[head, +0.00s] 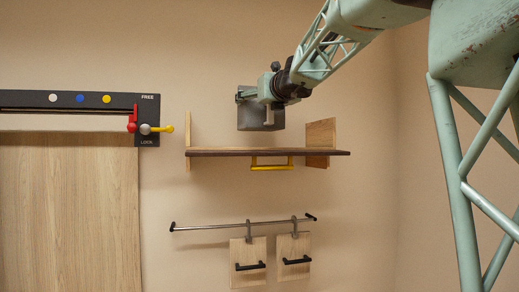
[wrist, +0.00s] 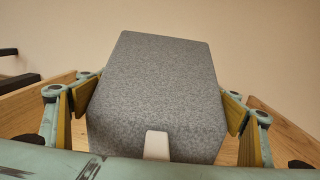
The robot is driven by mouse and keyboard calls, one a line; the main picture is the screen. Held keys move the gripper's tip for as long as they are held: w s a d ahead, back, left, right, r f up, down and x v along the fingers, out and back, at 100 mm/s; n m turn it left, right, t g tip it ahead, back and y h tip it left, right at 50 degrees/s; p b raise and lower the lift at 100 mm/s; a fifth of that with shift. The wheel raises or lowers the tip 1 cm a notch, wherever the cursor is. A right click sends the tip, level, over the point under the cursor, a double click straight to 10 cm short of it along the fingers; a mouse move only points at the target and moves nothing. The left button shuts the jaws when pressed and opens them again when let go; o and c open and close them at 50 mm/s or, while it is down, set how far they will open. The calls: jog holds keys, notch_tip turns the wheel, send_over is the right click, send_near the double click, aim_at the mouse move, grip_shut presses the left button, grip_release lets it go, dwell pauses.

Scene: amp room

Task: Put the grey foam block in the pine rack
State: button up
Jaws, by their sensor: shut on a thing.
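The grey foam block (head: 262,120) is held in my gripper (head: 260,104). In the wrist view the block (wrist: 155,80) fills the middle, with a finger pad against each side and a pale tab at its near edge. The pine rack is a wall shelf with a dark front edge (head: 225,153), upright wooden ends and a yellow handle below. In the head view the block appears above the shelf board, between the two ends, with a gap beneath it. Its depth relative to the board is hard to tell. In the wrist view the rack's wooden end (wrist: 275,125) shows at the right.
Below the rack, a metal rail (head: 240,226) carries two hanging wooden boards (head: 248,275) with black handles. At the left is a wooden sliding panel (head: 70,210) under a dark track with a red and yellow latch (head: 150,128). The wall above the rack is clear.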

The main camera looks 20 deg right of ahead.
jog(key=shift+w+d+f+m+h, duration=0.2)
jog(key=shift+d+f, duration=0.1)
jog(key=shift+d, duration=0.2)
jog(key=shift+w+d+f+m+h, duration=0.15)
jog(key=shift+d+f+h, duration=0.1)
jog(key=shift+d, duration=0.25)
jog(key=shift+d, duration=0.2)
jog(key=w+d+f+p, duration=0.1)
jog(key=w+d+p, duration=0.3)
jog(key=d, duration=0.9)
jog(key=shift+w+d+f+p, duration=0.2)
jog(key=shift+w+p, duration=0.15)
jog(key=shift+w, duration=0.3)
jog(key=shift+d, duration=0.1)
jog(key=shift+w+d+f, duration=0.1)
jog(key=shift+d+f, duration=0.15)
jog(key=shift+f, duration=0.65)
jog(key=shift+w+d+f, duration=0.1)
jog(key=shift+d+f, duration=0.15)
jog(key=shift+f, duration=0.65)
jog(key=shift+f+b, duration=0.15)
jog(key=shift+b, duration=0.25)
